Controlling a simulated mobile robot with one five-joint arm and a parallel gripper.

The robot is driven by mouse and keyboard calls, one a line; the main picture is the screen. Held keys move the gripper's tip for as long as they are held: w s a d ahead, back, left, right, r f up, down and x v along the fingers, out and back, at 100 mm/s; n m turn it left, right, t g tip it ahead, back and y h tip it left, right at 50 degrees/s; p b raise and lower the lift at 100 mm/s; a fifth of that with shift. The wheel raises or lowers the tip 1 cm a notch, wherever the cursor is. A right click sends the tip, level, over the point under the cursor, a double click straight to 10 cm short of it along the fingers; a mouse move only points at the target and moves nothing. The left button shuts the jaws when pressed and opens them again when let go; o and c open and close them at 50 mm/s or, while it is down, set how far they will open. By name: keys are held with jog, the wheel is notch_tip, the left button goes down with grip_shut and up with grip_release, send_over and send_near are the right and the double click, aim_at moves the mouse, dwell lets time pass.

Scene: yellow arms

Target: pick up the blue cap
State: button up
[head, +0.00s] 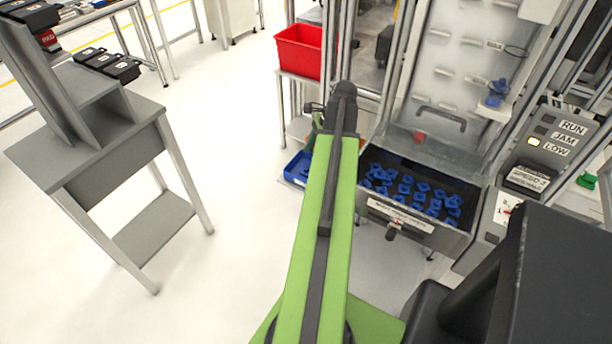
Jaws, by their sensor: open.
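Several blue caps (405,188) lie in a dark open drawer tray (452,240) at the front of a machine, right of my arm. I cannot tell which single cap the task means. More blue pieces (496,93), perhaps caps, sit on a small ledge higher on the machine at the right. My green arm rises from the bottom centre to a dark joint near the red bin.
A red bin (299,50) stands on a rack behind my arm, with a blue bin (297,168) lower down. A grey workbench (95,150) stands at the left. A RUN/JAM/LOW panel (560,135) is right of the tray. The pale floor (230,240) between workbench and arm is clear.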

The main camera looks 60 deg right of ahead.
aim_at(307, 168)
jog(key=b+x, duration=0.4)
jog(key=x, duration=0.1)
jog(key=shift+s+f+b, duration=0.25)
jog(key=shift+s+b, duration=0.05)
jog(key=shift+r, duration=0.2)
jog(key=shift+c, duration=0.4)
jog(key=c, duration=1.2)
jog(key=shift+r+p, duration=0.1)
jog(key=shift+p, duration=0.2)
